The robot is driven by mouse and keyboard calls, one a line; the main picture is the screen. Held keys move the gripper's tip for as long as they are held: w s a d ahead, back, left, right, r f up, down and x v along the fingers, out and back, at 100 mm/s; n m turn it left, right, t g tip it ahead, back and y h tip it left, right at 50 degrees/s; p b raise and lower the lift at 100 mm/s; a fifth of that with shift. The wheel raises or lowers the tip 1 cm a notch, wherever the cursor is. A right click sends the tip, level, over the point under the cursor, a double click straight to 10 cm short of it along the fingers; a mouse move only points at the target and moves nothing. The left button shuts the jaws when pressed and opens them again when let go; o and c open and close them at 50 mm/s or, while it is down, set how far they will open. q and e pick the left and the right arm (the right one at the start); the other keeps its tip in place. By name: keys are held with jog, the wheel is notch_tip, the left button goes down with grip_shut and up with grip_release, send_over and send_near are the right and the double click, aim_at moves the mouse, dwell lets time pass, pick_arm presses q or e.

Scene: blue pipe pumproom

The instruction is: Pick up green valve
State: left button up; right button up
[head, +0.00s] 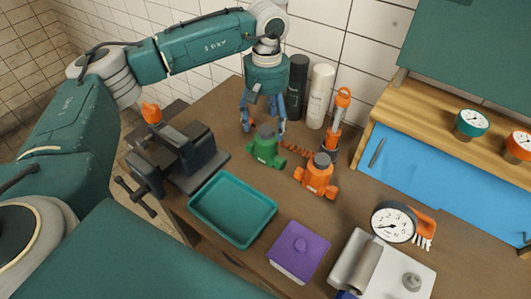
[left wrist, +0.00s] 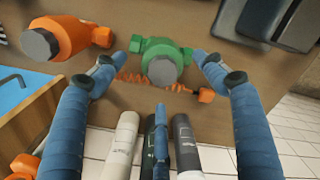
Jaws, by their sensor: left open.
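The green valve (head: 266,148) stands upright on the wooden table, with a dark round cap on top. In the left wrist view the green valve (left wrist: 162,62) lies between and just beyond my two blue fingertips. My left gripper (head: 264,125) is open and empty, pointing down just behind the green valve; it also shows in the left wrist view (left wrist: 162,68). I cannot tell whether a finger touches the valve. An orange valve (head: 317,176) of similar shape stands to its right. My right gripper is not in view.
A vise (head: 180,158) and a teal tray (head: 232,208) stand left and in front. A purple box (head: 298,252) sits nearer. Dark and white bottles (head: 320,95) stand behind, by the tiled wall. An orange coiled cord (head: 297,149) runs beside the green valve.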

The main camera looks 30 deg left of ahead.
aim_at(266, 129)
pick_arm(q)
jog(key=f+p, duration=0.2)
jog(key=f, duration=0.2)
jog(key=shift+w+a+f+p, duration=0.15)
jog(key=shift+a+f+p, duration=0.15)
jog(key=shift+p, duration=0.1)
jog(key=shift+f, duration=0.35)
jog(key=shift+d, duration=0.1)
jog(key=shift+c, duration=0.5)
grip_shut()
